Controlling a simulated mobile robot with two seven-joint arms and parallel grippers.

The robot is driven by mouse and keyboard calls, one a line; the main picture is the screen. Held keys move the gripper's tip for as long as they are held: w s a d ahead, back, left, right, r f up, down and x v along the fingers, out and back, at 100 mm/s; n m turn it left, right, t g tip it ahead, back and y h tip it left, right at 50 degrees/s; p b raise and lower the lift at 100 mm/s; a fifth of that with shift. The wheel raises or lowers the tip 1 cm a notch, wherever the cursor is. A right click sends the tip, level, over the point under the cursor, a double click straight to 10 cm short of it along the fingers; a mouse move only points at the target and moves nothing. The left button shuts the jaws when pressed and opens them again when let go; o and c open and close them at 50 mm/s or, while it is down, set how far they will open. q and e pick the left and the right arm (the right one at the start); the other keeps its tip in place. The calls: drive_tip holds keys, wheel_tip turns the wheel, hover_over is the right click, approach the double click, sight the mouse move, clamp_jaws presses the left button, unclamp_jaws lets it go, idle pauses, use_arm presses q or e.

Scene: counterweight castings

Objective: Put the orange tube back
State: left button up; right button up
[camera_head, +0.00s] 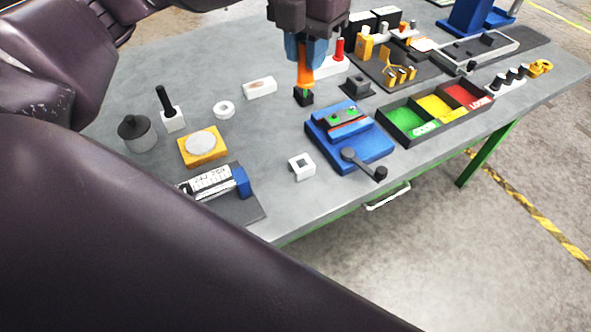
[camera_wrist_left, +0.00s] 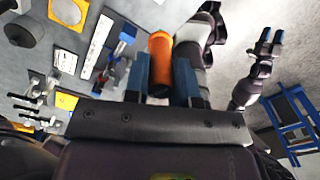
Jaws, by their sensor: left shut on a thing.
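My left gripper (camera_head: 306,60) comes in at the top of the head view. Its blue fingers are shut on the orange tube (camera_head: 306,76), which points down, roughly upright. The tube also shows between the fingers in the left wrist view (camera_wrist_left: 160,66). My right gripper (camera_wrist_left: 271,40) shows at the right of the left wrist view, fingers apart and empty.
A red-topped piece (camera_head: 339,50) stands close behind the tube, and a small grey block (camera_head: 357,86) is to its right. A blue fixture with a lever (camera_head: 365,152) and a three-colour sorting tray (camera_head: 413,139) are nearer the front right. Bare grey tabletop (camera_head: 262,125) lies to the left.

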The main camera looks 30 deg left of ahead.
use_arm(q)
drive_tip(key=shift+s+a, duration=0.1)
drive_tip(key=shift+s, duration=0.1)
drive_tip(key=shift+f+m, duration=0.25)
drive_tip(key=shift+m, duration=0.05)
wheel_tip(320, 180, down, 20)
drive_tip(key=shift+w+r+b, duration=0.15)
drive_tip(key=shift+r+b, duration=0.05)
drive_tip(key=shift+b, duration=0.45)
use_arm(e)
drive_tip(key=shift+s+d+f, duration=0.1)
drive_tip(key=shift+s+f, duration=0.05)
drive_tip(key=shift+f, duration=0.35)
drive_tip(key=shift+s+f, duration=0.15)
drive_tip(key=shift+f, duration=0.3)
drive_tip(key=shift+w, duration=0.1)
use_arm(q)
drive_tip(key=shift+f, duration=0.2)
use_arm(e)
drive_tip(key=shift+w, duration=0.15)
